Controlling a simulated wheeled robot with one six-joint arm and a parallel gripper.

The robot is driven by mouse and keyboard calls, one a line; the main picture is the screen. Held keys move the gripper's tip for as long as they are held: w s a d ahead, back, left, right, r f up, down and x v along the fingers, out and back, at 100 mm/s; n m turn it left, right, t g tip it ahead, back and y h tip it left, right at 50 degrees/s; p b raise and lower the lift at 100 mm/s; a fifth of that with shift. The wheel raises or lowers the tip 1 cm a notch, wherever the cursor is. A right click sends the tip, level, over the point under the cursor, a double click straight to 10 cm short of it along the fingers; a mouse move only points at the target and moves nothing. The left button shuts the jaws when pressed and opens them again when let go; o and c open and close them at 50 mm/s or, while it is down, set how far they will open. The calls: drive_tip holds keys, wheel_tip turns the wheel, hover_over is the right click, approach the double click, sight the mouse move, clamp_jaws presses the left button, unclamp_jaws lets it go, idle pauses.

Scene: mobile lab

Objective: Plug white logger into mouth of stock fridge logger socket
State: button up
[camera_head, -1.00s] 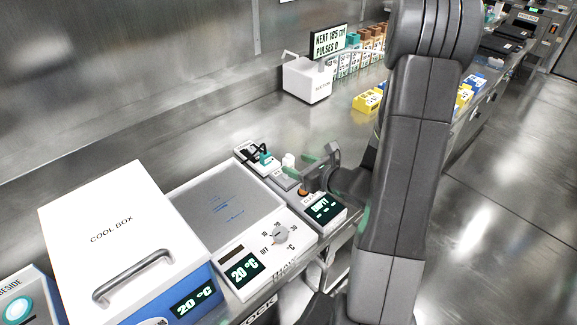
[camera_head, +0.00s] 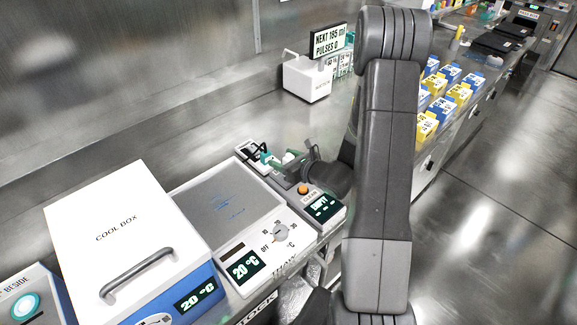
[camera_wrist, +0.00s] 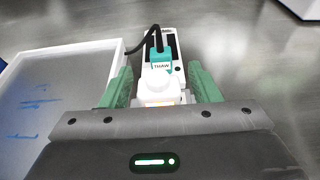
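A white logger (camera_wrist: 158,84) stands between the two green fingers of my gripper (camera_wrist: 162,88) in the wrist view. A gap shows on each side of it, so my gripper looks open around it. In the head view the white logger (camera_head: 288,157) is partly hidden by my gripper (camera_head: 287,164), low over the docking unit. A teal plug marked THAW (camera_wrist: 161,64) with a black cable sits in a pale strip just beyond the logger. I cannot identify the stock fridge logger socket in these views.
A unit with a display (camera_head: 322,207) and orange button (camera_head: 303,189) stands beside my gripper. The thaw plate (camera_head: 222,203) and cool box (camera_head: 118,235) are to its left. A white box (camera_head: 306,80) stands behind. The bench between them is clear.

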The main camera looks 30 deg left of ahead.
drive_tip(key=c, duration=1)
drive_tip(key=shift+o, duration=0.2)
drive_tip(key=shift+r, duration=0.1)
